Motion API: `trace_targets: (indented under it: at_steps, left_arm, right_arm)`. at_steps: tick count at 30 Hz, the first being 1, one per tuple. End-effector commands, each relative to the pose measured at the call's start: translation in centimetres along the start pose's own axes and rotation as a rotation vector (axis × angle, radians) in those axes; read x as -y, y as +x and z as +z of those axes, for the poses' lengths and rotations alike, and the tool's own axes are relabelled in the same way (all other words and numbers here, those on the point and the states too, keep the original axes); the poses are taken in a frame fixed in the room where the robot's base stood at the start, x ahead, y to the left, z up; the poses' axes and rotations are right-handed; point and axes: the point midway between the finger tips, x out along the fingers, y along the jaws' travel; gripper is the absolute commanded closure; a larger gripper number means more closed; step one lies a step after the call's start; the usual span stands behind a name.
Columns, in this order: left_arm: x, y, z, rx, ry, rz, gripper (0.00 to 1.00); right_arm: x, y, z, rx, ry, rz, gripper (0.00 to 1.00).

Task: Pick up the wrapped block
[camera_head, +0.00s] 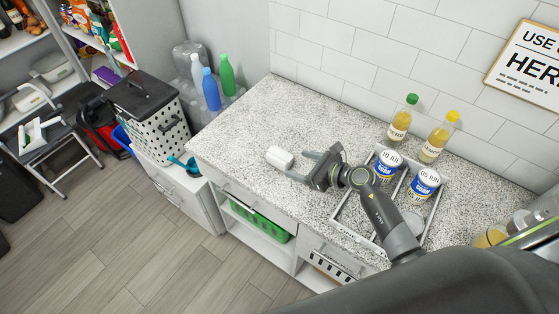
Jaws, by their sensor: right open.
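A small white wrapped block (279,158) lies on the speckled grey countertop (250,125), left of the counter's middle. My right gripper (297,166) is open, with its fingers pointing left toward the block. One fingertip is close to the block's right end. I cannot tell whether it touches. My right arm reaches in from the lower right. My left gripper does not show.
A divided tray (345,215) with two blue-and-white cans (388,163) stands under and beside my right arm. Two bottles (402,122) stand near the tiled wall. A lidded basket (160,118) and several bottles (211,90) stand left of the counter. The counter's left part is clear.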

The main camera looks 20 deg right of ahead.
Motion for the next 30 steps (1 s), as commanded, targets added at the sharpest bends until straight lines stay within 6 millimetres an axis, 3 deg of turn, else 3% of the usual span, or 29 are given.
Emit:
trace_targets:
  at_steps: [3,12,21,30]
  left_arm:
    - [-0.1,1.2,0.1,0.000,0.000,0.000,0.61]
    - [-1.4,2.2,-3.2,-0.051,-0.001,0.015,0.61]
    - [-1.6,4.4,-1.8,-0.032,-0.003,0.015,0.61]
    - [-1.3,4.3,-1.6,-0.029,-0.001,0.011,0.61]
  right_arm:
    - [0.0,2.4,-0.2,0.002,-0.001,0.000,0.29]
    - [0.1,4.6,-0.2,0.000,0.000,0.000,0.29]
    - [0.3,8.6,-0.3,0.001,0.001,0.000,0.29]
    - [0.4,9.0,-0.1,0.000,0.000,-0.001,0.29]
